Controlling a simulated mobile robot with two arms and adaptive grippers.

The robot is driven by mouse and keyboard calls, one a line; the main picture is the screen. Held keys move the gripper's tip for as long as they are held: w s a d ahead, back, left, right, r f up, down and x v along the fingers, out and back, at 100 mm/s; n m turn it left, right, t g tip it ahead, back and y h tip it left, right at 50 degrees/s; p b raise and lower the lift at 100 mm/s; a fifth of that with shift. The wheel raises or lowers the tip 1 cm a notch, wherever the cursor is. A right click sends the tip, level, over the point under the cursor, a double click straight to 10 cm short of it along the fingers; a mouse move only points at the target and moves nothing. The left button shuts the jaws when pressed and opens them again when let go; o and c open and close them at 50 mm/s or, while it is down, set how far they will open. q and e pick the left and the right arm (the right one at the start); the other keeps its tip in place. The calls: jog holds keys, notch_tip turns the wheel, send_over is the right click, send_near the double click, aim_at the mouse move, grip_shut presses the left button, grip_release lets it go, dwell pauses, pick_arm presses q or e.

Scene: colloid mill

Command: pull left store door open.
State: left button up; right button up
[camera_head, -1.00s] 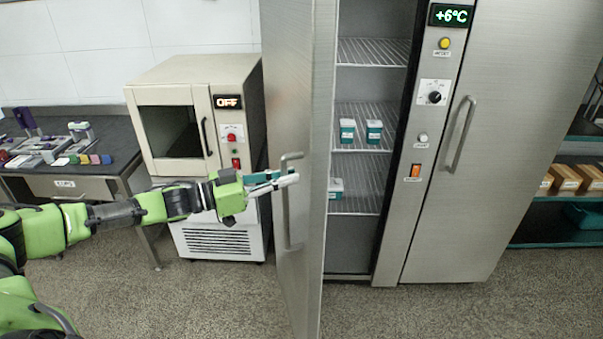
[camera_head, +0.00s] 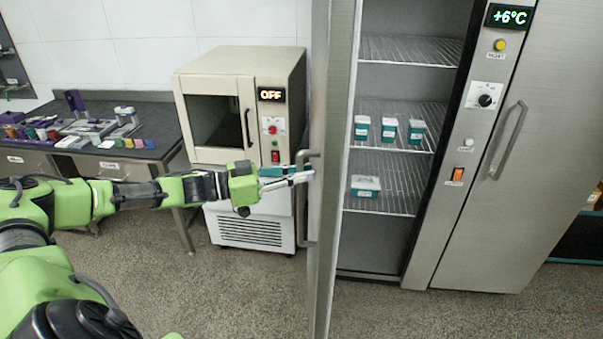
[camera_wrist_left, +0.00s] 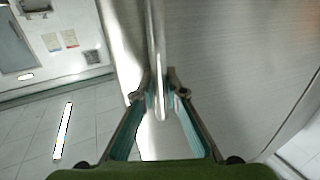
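The left store door (camera_head: 335,130) is a tall steel panel standing open, seen nearly edge-on in the head view. Its vertical bar handle (camera_head: 301,215) is on the left-facing side. My left gripper (camera_head: 304,173) reaches in from the left at the upper part of this handle. In the left wrist view the handle (camera_wrist_left: 155,35) runs between the two teal-padded fingers (camera_wrist_left: 160,92), which are closed in around it. Finger contact is hard to see exactly. My right gripper is not in view.
The open store compartment shows wire shelves (camera_head: 400,110) with several small teal-and-white boxes (camera_head: 365,185). The right store door (camera_head: 490,190) is shut. A beige oven (camera_head: 215,70) on a white cabinet (camera_head: 245,228) stands behind my left arm. A dark bench (camera_head: 150,105) is at left. Floor in front is clear.

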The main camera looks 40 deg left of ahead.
pick_arm(q)
jog(key=shift+o, duration=1.3)
jog(key=shift+d+r, duration=0.1)
jog(key=shift+s, duration=0.1)
jog(key=v, duration=1.2)
